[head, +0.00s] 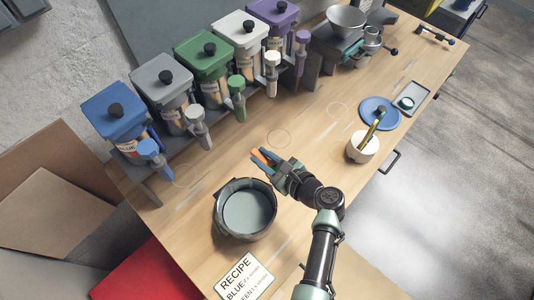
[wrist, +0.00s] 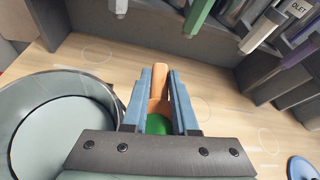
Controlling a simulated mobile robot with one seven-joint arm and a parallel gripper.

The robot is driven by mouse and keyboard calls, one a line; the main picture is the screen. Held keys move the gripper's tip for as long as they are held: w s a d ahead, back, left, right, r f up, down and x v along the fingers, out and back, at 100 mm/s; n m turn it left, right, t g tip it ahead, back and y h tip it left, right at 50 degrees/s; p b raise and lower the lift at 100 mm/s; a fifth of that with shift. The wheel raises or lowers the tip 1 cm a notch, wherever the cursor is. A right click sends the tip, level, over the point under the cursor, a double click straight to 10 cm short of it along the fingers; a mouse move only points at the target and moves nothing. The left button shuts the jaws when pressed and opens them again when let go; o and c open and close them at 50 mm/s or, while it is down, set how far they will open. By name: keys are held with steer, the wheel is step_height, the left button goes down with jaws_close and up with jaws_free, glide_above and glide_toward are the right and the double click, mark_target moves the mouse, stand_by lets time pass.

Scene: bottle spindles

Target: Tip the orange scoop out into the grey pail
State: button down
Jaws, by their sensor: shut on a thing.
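My gripper (head: 266,160) is shut on the orange scoop (head: 257,157), to the upper right of the grey pail (head: 238,236) in the head view. In the wrist view, the scoop (wrist: 161,84) sits between the two blue fingers (wrist: 159,100). Green material (wrist: 158,125) shows in the scoop. The pail (wrist: 55,140) stands left of the fingers there, with its open top facing up and a flat pale grey-green inside. The scoop is beside the pail, not over its opening. The scoop's lower part is hidden by my gripper.
Blue, grey, green, white and purple dispensers (head: 203,57) line the table's back. A recipe card (head: 243,278) lies in front of the pail. A white cup with sticks (head: 362,147), a blue plate (head: 380,113) and a small tray (head: 411,98) are at right. Mid-table is mostly clear.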

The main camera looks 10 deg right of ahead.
steer(key=shift+n+t+h, duration=0.5)
steer(key=shift+n, duration=0.4)
steer(key=shift+s+a+r, duration=0.2)
steer(key=shift+s+a, duration=0.35)
steer(key=shift+a, duration=0.15)
steer(key=shift+s+a+r, duration=0.2)
steer(key=shift+s+a, duration=0.3)
steer(key=shift+a, duration=0.2)
steer(key=shift+s+a+r, duration=0.2)
steer(key=shift+s+a, duration=0.35)
steer(key=shift+a, duration=0.15)
steer(key=shift+r, duration=0.2)
steer(key=shift+a+f+n, duration=0.1)
steer(key=shift+n, duration=0.2)
steer(key=shift+s+h+b, duration=0.1)
steer(key=shift+h+b, duration=0.2)
steer(key=shift+b, duration=0.2)
steer(key=shift+s+a+f+n+t+h+b, duration=0.15)
steer(key=shift+n+t+b, duration=0.15)
steer(key=shift+n+b, duration=0.35)
steer(key=shift+a+r+n+t+h+b, duration=0.1)
steer(key=shift+n+t+h+b, duration=0.2)
steer(key=shift+b, duration=0.65)
steer(key=shift+s+a+f+n+t+h+b, duration=0.1)
steer(key=shift+n+t+b, duration=0.2)
steer(key=shift+n+b, duration=0.4)
